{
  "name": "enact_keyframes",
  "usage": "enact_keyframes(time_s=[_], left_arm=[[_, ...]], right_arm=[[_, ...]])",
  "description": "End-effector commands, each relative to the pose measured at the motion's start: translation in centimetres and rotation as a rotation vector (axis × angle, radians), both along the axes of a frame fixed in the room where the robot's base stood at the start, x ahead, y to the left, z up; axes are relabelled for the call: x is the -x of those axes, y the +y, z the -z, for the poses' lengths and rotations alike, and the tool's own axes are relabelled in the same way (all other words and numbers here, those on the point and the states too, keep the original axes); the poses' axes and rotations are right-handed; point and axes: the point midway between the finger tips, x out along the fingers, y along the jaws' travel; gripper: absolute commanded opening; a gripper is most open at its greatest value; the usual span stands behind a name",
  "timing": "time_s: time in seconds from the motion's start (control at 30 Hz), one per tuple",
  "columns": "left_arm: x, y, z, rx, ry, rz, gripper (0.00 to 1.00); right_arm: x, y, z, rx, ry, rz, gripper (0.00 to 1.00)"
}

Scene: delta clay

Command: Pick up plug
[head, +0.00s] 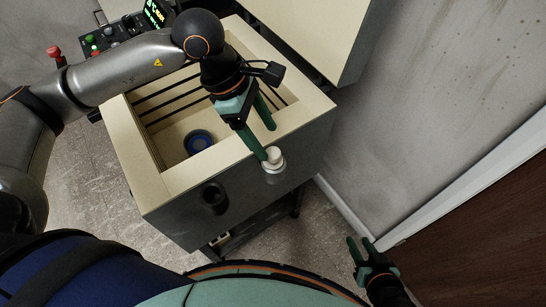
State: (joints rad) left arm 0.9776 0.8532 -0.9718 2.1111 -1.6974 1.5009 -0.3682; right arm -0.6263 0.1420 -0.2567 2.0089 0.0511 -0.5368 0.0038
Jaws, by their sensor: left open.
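A small pale, round-topped piece, which looks like the plug (273,156), sits in a grey cylindrical holder (274,174) at the front right of the basin unit. My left gripper (267,142) reaches down over the basin's front rim with its green fingers apart. One fingertip is right beside the pale piece; I cannot tell whether it touches. Nothing shows between the fingers. My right gripper (358,241) is low at the right, with its fingers apart and empty, away from the basin.
The cream basin (155,180) has a blue ring with a dark centre (200,141) on its floor. A dark knob (214,197) sticks out of its front. A control panel (105,38) stands behind left. A wall and brown door (470,240) are at right.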

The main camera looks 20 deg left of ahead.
Motion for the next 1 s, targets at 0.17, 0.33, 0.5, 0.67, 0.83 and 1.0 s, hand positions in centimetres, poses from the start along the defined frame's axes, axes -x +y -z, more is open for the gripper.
enact_keyframes(time_s=[0.17, 0.33, 0.5, 0.67, 0.83, 1.0], left_arm=[[0.7, -1.2, 2.3, 0.000, 0.006, 0.005, 0.73], [0.7, -2.0, 4.2, 0.001, 0.004, 0.003, 0.73], [0.6, -2.2, 4.6, 0.002, 0.002, 0.003, 0.73], [0.6, -2.1, 4.5, 0.002, 0.002, 0.002, 0.68], [0.6, -2.1, 4.5, 0.002, 0.002, 0.002, 0.49], [0.6, -2.1, 4.5, 0.002, 0.002, 0.002, 0.30]], right_arm=[[0.0, 0.0, -0.2, -0.001, -0.002, 0.000, 0.36], [0.0, 0.0, -0.1, -0.001, -0.004, 0.000, 0.36], [0.0, 0.0, -0.1, -0.001, -0.004, 0.000, 0.36], [0.0, 0.0, -0.1, -0.001, -0.004, 0.000, 0.36], [0.0, 0.0, -0.1, -0.001, -0.003, 0.000, 0.36], [0.0, 0.0, -0.1, 0.000, -0.003, 0.001, 0.36]])
